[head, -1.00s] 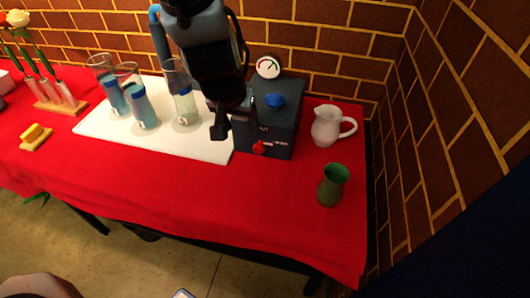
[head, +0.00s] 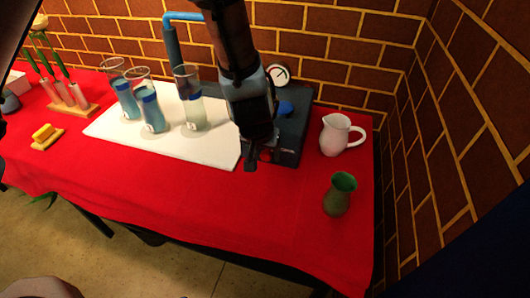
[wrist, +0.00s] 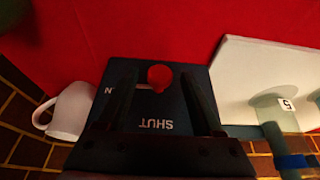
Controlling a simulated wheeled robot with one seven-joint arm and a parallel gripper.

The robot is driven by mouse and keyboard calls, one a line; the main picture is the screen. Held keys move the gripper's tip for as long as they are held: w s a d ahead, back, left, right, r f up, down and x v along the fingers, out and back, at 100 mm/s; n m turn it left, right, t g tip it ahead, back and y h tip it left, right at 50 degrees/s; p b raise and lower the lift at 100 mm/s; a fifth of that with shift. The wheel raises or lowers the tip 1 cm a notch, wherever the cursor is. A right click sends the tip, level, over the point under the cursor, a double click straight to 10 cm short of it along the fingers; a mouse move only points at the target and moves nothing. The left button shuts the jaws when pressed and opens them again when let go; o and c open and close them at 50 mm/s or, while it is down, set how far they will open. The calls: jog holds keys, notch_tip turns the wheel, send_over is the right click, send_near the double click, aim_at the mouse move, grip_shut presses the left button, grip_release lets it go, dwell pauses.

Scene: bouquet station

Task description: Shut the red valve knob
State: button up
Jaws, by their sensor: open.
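The red valve knob (wrist: 160,76) is on the front of a dark box (head: 297,130). In the head view the knob (head: 266,155) is partly hidden behind my gripper (head: 252,162). In the wrist view my gripper (wrist: 159,82) is open, with one finger on each side of the knob and gaps between. I cannot tell whether the fingertips reach as deep as the knob. A white mark runs left from the knob, towards a label of which only an N shows. The word SHUT (wrist: 157,124) reads upside down below the knob.
A blue knob (head: 285,108) and a gauge (head: 278,75) are on and behind the box. A white jug (head: 335,134) and a green vase (head: 340,194) stand to the right. Glass cylinders (head: 195,110) stand on a white board (head: 180,147) to the left. The red cloth in front is clear.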

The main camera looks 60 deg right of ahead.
grip_shut()
dwell(0.6)
